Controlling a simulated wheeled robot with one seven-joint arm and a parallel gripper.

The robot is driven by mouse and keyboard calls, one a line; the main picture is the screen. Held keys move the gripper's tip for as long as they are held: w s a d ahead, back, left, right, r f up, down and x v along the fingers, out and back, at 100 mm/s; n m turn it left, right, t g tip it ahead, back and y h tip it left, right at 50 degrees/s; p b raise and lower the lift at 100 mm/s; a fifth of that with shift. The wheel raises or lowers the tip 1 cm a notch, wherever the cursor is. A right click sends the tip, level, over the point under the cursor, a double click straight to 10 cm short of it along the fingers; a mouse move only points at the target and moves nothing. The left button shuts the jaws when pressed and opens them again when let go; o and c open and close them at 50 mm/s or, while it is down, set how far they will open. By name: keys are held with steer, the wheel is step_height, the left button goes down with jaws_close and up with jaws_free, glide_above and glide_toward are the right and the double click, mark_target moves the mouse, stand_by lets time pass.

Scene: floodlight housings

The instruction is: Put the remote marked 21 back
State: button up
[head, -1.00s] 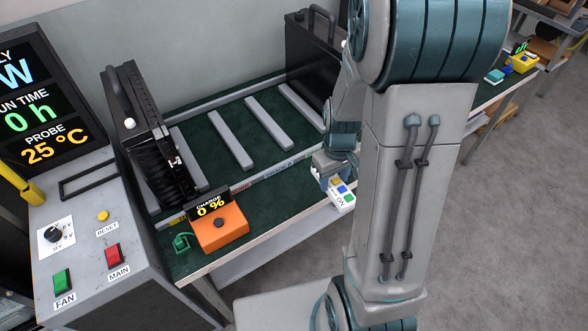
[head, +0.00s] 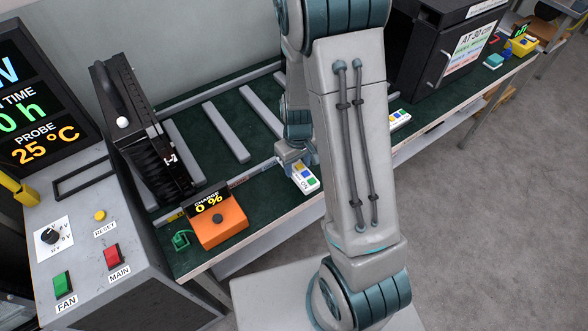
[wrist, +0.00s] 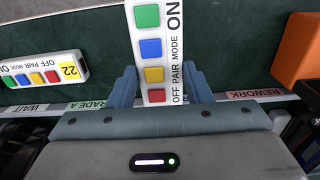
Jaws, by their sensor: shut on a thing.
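My gripper (wrist: 166,98) is shut on a white remote (wrist: 157,50) with green, blue, yellow and red buttons and the words ON, MODE, PAIR and OFF. Its number is not visible in the wrist view; that end is hidden by my gripper. In the head view the held remote (head: 306,179) is over the front part of the green bench, by my gripper (head: 294,158). I cannot tell whether it touches the bench. A second remote, marked 22 (wrist: 68,70), lies on the green surface at left in the wrist view. It also shows right of my arm (head: 399,119).
A strip on the bench reads WAIT, GRADE A and REWORK (wrist: 256,94). An orange charge unit (head: 220,221) stands left of the held remote. A black finned housing (head: 140,130) stands behind it. A large black box (head: 440,60) is at right. Grey rails (head: 226,132) line the bench.

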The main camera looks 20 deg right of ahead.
mark_target(294, 166)
steer(key=shift+w+a+f, duration=0.35)
steer(key=shift+w, duration=0.05)
steer(key=shift+f, duration=2)
steer(key=shift+f, duration=0.1)
steer(key=shift+f, duration=0.15)
steer(key=o, duration=1.1)
steer(key=shift+r, duration=0.2)
